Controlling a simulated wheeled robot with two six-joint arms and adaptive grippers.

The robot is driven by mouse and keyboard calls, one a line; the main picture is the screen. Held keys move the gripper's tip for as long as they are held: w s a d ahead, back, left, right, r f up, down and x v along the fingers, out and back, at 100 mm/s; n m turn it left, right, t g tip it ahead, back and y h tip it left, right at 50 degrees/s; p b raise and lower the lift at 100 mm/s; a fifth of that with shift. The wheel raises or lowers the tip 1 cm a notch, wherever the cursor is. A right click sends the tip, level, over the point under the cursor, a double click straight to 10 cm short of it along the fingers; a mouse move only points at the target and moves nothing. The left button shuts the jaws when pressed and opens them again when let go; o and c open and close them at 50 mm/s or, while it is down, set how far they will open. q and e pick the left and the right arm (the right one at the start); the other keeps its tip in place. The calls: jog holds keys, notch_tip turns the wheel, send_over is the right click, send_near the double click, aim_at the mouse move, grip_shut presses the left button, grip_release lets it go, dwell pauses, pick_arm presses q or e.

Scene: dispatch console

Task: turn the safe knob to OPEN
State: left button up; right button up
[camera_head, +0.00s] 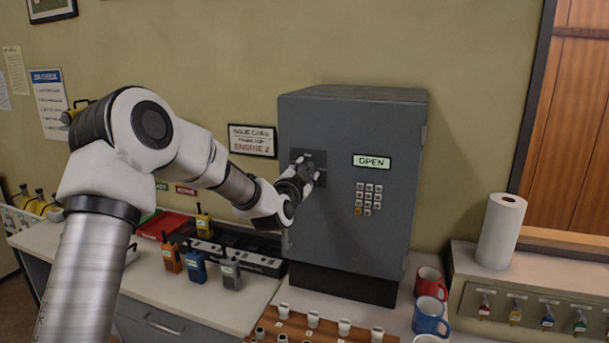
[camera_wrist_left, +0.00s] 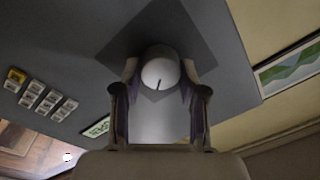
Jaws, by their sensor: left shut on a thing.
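The grey safe (camera_head: 390,236) stands on the counter in the middle of the head view. Its small display (camera_head: 372,162) reads OPEN, with a keypad (camera_head: 368,198) below it. My left gripper (camera_head: 304,170) is at the dark square plate on the safe's door and covers most of the knob there. In the left wrist view the round pale knob (camera_wrist_left: 160,72) sits between the two fingers of my left gripper (camera_wrist_left: 160,85), which are shut on it. The right gripper is not in view.
Several radios (camera_head: 196,266) stand on the counter left of the safe. Red and blue mugs (camera_head: 430,316) stand at its right front, and a wooden rack (camera_head: 300,328) lies in front. A paper roll (camera_head: 501,232) stands farther right. A sign (camera_head: 252,140) hangs beside the safe.

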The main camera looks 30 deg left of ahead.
pick_arm(q)
jog(key=shift+m+h+b, duration=0.3)
jog(key=shift+m, duration=3.6)
jog(key=o, duration=1.1)
jog(key=shift+f, duration=0.1)
jog(key=shift+o, duration=0.2)
jog(key=v, duration=1.1)
jog(key=shift+s+f, duration=0.2)
jog(key=shift+s, duration=0.25)
